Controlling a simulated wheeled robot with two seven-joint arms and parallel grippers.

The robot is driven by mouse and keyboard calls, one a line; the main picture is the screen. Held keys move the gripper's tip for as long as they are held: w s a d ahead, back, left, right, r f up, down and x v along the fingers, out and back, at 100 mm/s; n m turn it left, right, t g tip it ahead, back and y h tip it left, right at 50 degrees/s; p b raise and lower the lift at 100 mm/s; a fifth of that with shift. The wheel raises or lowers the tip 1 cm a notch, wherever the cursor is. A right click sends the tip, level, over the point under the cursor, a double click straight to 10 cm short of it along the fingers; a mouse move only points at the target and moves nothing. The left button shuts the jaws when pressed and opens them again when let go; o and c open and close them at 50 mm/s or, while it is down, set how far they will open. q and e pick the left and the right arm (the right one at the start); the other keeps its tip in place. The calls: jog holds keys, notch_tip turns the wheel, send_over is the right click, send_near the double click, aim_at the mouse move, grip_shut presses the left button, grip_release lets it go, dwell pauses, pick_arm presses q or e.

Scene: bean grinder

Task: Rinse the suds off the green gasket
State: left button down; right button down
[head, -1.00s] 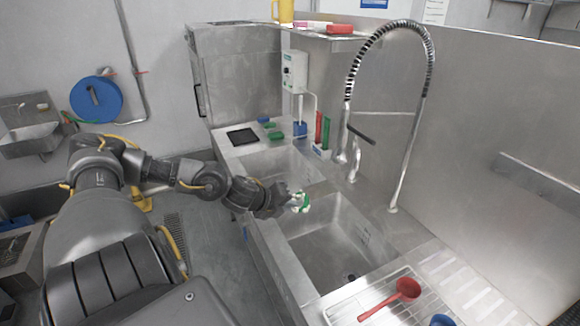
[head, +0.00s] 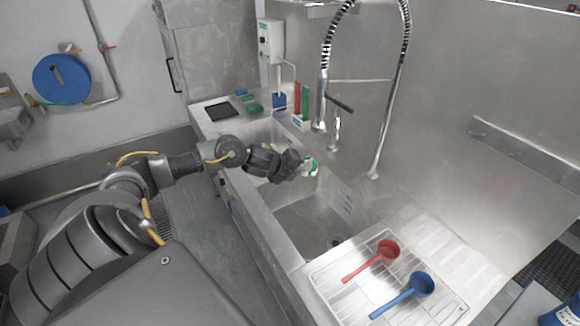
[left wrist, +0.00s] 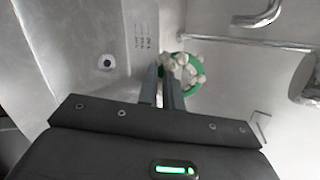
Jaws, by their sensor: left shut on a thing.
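My left gripper (head: 301,165) reaches in from the left over the near edge of the sinks. It is shut on the green gasket (head: 312,168), a ring partly covered with white suds. In the left wrist view the gasket (left wrist: 200,75) sits at the fingertips (left wrist: 165,75), with white foam (left wrist: 180,68) over its left and middle. The gasket is above the sink, near the divider between the two basins. The spray faucet (head: 320,122) hangs beyond it, apart from it. My right gripper is not in view.
The front basin (head: 300,225) is empty, with a dark drain. Green pieces, a black tray (head: 221,111) and a dispenser box (head: 271,41) are at the back.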

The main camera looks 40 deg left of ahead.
pick_arm(q)
jog(key=shift+w+d+f+b, duration=0.15)
jog(key=shift+w+d+f, duration=0.05)
jog(key=shift+w, duration=0.7)
jog(key=shift+w+d+f+b, duration=0.15)
jog(key=shift+w, duration=0.75)
